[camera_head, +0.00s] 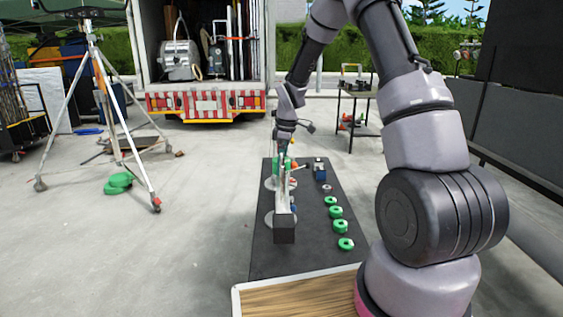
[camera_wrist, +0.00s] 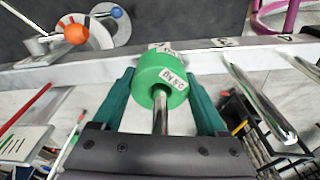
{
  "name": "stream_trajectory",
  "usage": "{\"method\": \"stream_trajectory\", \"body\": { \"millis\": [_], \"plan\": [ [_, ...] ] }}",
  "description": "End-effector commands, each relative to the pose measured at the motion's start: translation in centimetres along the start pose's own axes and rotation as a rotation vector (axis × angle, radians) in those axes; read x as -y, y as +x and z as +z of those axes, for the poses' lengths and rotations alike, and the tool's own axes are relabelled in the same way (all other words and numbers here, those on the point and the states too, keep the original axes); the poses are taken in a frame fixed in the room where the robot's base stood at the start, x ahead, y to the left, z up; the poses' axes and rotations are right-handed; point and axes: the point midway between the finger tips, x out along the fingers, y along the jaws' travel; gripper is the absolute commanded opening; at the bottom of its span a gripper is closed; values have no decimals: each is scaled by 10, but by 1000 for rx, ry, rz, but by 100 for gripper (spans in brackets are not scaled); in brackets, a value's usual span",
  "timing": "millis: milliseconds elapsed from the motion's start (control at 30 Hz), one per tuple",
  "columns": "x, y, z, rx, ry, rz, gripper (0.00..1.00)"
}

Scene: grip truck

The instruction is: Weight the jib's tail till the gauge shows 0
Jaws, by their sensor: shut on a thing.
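My gripper (camera_wrist: 160,80) has its two teal fingers on either side of a green ring weight (camera_wrist: 155,72) and is shut on it. The weight carries a white label. A metal rod (camera_wrist: 160,112) runs from the weight toward the wrist; I cannot tell whether the weight is fully threaded on it. A pale beam (camera_wrist: 215,54) with number marks lies just beyond the weight. In the head view my gripper (camera_head: 284,154) is at the far end of the dark table, by the jib, whose dark block (camera_head: 284,230) is nearer. The gauge reading cannot be made out.
Several green ring weights (camera_head: 336,211) stand in a row on the dark table's (camera_head: 275,262) right side. A small dark-blue box (camera_head: 320,170) is behind them. An orange ball (camera_wrist: 77,34) and blue ball (camera_wrist: 117,12) stand over round plates. A tripod (camera_head: 105,85) is at left.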

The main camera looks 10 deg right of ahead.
Motion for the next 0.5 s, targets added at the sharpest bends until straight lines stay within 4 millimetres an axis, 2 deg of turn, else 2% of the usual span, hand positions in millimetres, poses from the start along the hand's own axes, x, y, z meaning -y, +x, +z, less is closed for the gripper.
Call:
{"method": "stream_trajectory", "body": {
  "millis": [400, 433, 500],
  "plan": [
    [0, 1, 0, -1, 0, 2, 0],
    [0, 1, 0, -1, 0, 2, 80],
    [0, 1, 0, -1, 0, 2, 100]
  ]
}}
